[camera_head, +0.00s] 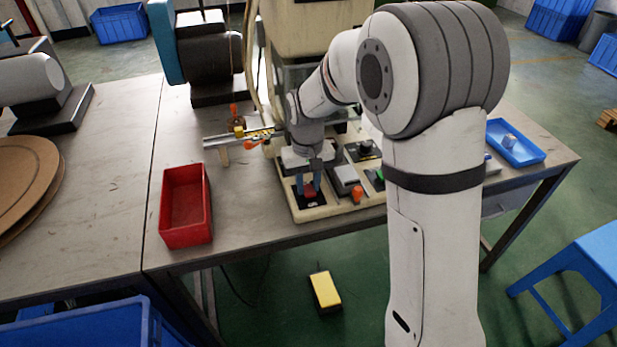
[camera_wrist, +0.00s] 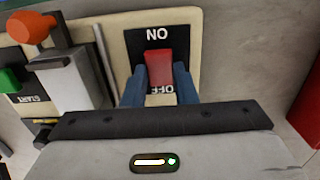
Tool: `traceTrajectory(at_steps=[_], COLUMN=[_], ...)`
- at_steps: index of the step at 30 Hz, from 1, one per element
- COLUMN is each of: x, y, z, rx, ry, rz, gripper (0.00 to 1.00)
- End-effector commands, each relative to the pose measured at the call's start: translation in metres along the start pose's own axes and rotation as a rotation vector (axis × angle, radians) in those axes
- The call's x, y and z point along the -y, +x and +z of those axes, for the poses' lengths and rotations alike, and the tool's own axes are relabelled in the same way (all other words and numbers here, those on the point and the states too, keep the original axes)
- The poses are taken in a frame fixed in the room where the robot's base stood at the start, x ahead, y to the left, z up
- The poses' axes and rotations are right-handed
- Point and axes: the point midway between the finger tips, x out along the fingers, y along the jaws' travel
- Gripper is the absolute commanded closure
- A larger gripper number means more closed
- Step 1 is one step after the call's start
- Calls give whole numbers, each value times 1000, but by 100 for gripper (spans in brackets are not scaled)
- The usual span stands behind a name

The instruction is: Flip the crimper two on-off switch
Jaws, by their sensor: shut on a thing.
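The crimper two on-off switch is a red rocker (camera_wrist: 159,68) on a black plate (camera_wrist: 188,47) with ON and OFF markings. In the wrist view the ON marking is at the far end and OFF at the near end, partly hidden. The red switch also shows in the head view (camera_head: 310,190), at the front left of the machine's cream base (camera_head: 320,212). My gripper (camera_wrist: 160,72) has its two blue fingers on either side of the red switch, shut on it. In the head view my gripper (camera_head: 309,185) points down at the switch.
An orange knob (camera_wrist: 30,28), a grey block (camera_wrist: 78,80) and a green START button (camera_wrist: 8,79) sit beside the switch. A red bin (camera_head: 186,240) stands on the table to the left. A blue tray (camera_head: 527,156) lies at the right. A yellow pedal (camera_head: 325,290) is on the floor.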

Motion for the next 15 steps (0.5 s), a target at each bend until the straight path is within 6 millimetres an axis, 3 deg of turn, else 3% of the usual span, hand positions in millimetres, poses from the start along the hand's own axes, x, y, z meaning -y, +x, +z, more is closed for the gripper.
traceTrajectory(at_steps=[5,6,15], x=[-1,-1,0], y=[0,0,0], z=[0,0,0], rx=[-2,-2,-2], ry=[1,1,1], rz=[1,1,1], gripper=[97,74,53])
